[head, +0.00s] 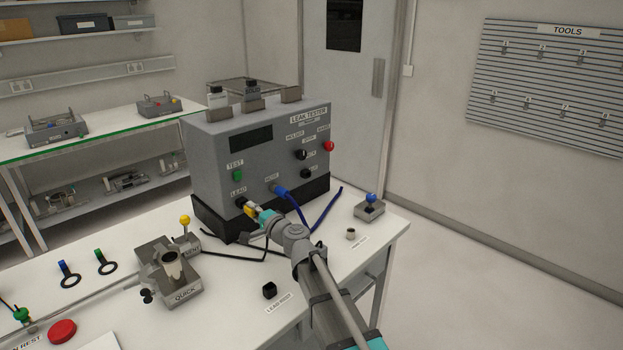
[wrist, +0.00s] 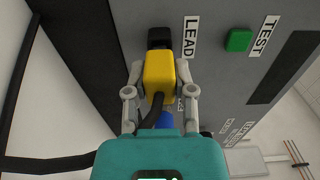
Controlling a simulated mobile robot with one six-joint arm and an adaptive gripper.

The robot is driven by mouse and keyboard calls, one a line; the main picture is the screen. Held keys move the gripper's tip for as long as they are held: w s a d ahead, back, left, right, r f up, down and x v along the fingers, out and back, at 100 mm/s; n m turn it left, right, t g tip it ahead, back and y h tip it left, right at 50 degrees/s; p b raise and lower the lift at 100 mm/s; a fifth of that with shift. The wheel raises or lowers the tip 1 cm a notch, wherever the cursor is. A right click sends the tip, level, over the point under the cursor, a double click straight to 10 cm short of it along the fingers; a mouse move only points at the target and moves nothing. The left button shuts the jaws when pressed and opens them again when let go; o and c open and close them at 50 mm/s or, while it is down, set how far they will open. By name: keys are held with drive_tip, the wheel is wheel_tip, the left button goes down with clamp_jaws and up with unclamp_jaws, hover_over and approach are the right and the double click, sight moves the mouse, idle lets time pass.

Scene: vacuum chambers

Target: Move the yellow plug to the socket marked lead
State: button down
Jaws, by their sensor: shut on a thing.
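The yellow plug (wrist: 160,75) is between the two fingers of my gripper (wrist: 159,72), which is shut on it. In the head view the yellow plug (head: 250,211) is at the front of the grey leak tester (head: 220,150), with my gripper (head: 257,214) behind it. The black socket marked LEAD (wrist: 159,38) is right at the plug's front end, beside the LEAD label (wrist: 190,37). I cannot tell how far the plug is in the socket. A dark cable (wrist: 178,108) runs back from the plug under my gripper.
A blue plug (head: 278,189) with a blue cable is in the neighbouring socket. A green TEST button (wrist: 238,40) is near the LEAD label. A valve fitting marked QUICK (head: 172,283), a small black block (head: 269,290) and a blue-knobbed box (head: 370,206) stand on the white bench.

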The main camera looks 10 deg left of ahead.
sight(256, 214)
drive_tip(key=shift+x, duration=0.95)
idle(1.6)
drive_tip(key=shift+c, duration=1.9)
unclamp_jaws()
drive_tip(key=shift+s+d, duration=0.1)
drive_tip(key=shift+s, duration=0.05)
drive_tip(key=shift+v, duration=3.35)
